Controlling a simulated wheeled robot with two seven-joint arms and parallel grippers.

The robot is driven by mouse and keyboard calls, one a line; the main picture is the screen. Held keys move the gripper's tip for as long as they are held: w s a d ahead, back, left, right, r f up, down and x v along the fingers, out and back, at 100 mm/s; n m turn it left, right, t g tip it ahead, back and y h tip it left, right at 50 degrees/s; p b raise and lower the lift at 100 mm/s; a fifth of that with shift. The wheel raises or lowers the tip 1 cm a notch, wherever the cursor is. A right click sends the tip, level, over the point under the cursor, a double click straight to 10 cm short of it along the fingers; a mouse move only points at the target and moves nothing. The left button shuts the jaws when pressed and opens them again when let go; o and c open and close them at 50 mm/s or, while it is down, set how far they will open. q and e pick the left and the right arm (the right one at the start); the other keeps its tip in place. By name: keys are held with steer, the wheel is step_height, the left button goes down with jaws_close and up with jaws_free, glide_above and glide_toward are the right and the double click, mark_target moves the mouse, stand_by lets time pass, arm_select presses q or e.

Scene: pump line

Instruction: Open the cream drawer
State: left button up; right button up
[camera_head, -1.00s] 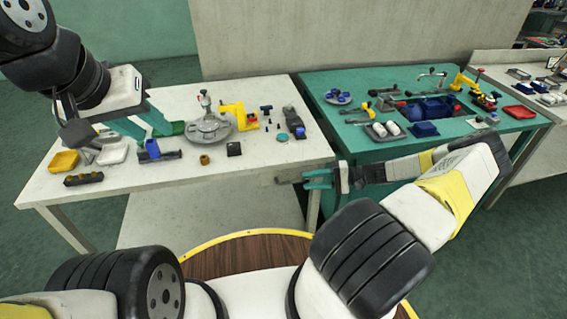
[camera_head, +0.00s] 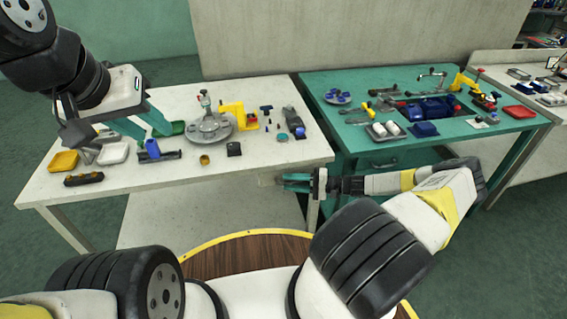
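The cream table (camera_head: 225,178) stands at the left; its front lies in shade and no cream drawer stands out clearly there. A small pale piece (camera_head: 268,180) shows by the table's front right, at the tips of my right gripper (camera_head: 287,182); it may be a handle. The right gripper points left, with its teal fingers just below the tabletop edge. Whether its fingers are closed on the pale piece is too small to tell. My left gripper (camera_head: 145,128) hangs over the left part of the cream table, its teal fingers apart and empty.
A green table (camera_head: 345,145) stands to the right, with a drawer with a dark handle (camera_head: 383,164) in its front. A yellow tray (camera_head: 63,162), a white tray (camera_head: 113,153), a grey round fixture (camera_head: 208,128) and several small parts cover the cream tabletop.

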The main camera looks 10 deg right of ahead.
jaws_close()
stand_by(1.4)
